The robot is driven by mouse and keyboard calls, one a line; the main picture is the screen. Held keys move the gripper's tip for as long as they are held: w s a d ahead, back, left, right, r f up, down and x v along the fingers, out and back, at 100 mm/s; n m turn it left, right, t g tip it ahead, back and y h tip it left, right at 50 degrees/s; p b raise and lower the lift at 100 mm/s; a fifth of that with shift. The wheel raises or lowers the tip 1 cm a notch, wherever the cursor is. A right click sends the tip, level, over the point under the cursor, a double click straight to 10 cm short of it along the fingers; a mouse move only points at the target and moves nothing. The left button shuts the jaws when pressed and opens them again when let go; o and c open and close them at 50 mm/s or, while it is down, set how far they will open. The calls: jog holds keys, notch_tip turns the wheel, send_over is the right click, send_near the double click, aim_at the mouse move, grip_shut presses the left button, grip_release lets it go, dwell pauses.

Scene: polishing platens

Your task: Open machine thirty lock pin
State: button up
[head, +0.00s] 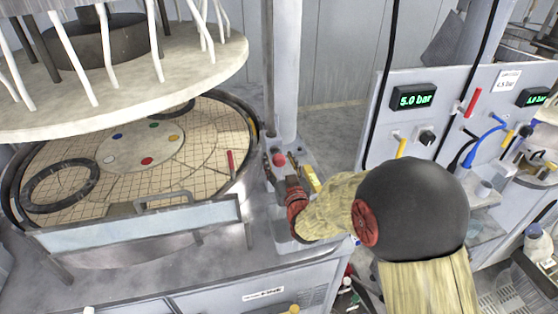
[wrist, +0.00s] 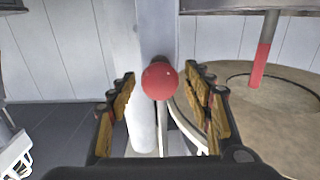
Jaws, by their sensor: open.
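A red ball knob (wrist: 160,80), which looks like the lock pin's head, stands between the fingers of my gripper (wrist: 160,90) in the wrist view. The fingers are open, with one on each side and a visible gap to the knob. A pale upright stands behind the knob. In the head view the red knob (head: 279,160) is at the foot of the grey column, right of the round platen (head: 90,185). My gripper (head: 281,167) reaches it from the front right, and my wrist hides part of the area. No machine number is readable.
A large round upper plate (head: 120,80) with white hoses hangs above the platen. A guard with a handle (head: 140,235) stands at the platen's front. A panel with a green "5.0 bar" display (head: 414,100) is at right.

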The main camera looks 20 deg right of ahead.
jog(key=shift+w, duration=0.25)
jog(key=shift+c, duration=0.8)
jog(key=c, duration=1.1)
grip_shut()
